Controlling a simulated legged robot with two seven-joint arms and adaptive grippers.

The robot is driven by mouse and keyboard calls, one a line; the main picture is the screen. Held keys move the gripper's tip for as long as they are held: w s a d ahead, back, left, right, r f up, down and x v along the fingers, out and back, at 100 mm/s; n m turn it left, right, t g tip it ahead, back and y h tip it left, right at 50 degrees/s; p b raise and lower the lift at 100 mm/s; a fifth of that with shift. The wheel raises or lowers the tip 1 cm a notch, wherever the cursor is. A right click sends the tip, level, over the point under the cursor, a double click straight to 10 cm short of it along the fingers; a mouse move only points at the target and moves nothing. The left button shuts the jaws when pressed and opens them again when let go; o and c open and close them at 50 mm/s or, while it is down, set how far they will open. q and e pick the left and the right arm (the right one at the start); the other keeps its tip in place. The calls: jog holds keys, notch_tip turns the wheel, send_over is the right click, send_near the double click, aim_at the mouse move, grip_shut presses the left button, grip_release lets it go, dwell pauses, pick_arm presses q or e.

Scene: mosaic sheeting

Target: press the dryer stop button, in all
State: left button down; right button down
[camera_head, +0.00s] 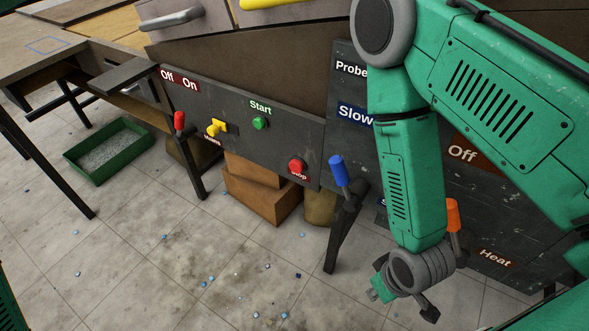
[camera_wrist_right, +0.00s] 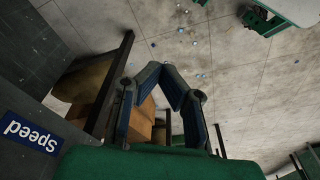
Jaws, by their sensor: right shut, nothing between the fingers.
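The red Stop button (camera_head: 297,166) sits at the lower right of the dark control panel (camera_head: 233,151), its label partly covered. A green Start button (camera_head: 260,123) is up and left of it. My right gripper (camera_head: 427,308) hangs low in front of the panels, right of and below the Stop button in the picture, apart from it. In the right wrist view its fingers (camera_wrist_right: 166,76) meet at the tips with nothing between them. The Stop button does not show in the wrist view. My left gripper is out of view.
A yellow switch (camera_head: 216,128) and red lever (camera_head: 179,121) are on the panel's left. A blue lever (camera_head: 338,171) and orange lever (camera_head: 453,214) stick out near my right arm. Cardboard boxes (camera_head: 262,199) and dark legs stand below. The floor carries scattered blue chips.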

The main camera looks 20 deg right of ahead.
aim_at(296, 167)
jog(key=w+a+f+n+t+b, duration=0.1)
jog(key=w+a+n+t+b, duration=0.1)
jog(key=w+a+t, duration=0.3)
jog(key=w+a+f+n+y+b, duration=0.1)
jog(key=w+a+f+b, duration=0.1)
jog(key=w, duration=0.6)
jog(key=w+a+f+n+t+b, duration=0.1)
jog(key=w+a+n+t+b, duration=0.1)
jog(key=w+a+t, duration=0.3)
jog(key=w+a+r+n+t+h+b, duration=0.25)
jog(key=w+r+t+b, duration=0.3)
jog(key=w, duration=0.65)
jog(key=w+d+b, duration=0.1)
jog(key=w+d, duration=0.4)
jog(key=d, duration=0.1)
jog(key=shift+w+d+r, duration=0.2)
jog(key=shift+d+r, duration=0.15)
jog(key=shift+d, duration=0.05)
jog(key=shift+d+h, duration=0.1)
jog(key=shift+h, duration=0.15)
jog(key=shift+w+d+r, duration=0.1)
jog(key=shift+w+d, duration=0.1)
jog(key=shift+d, duration=0.05)
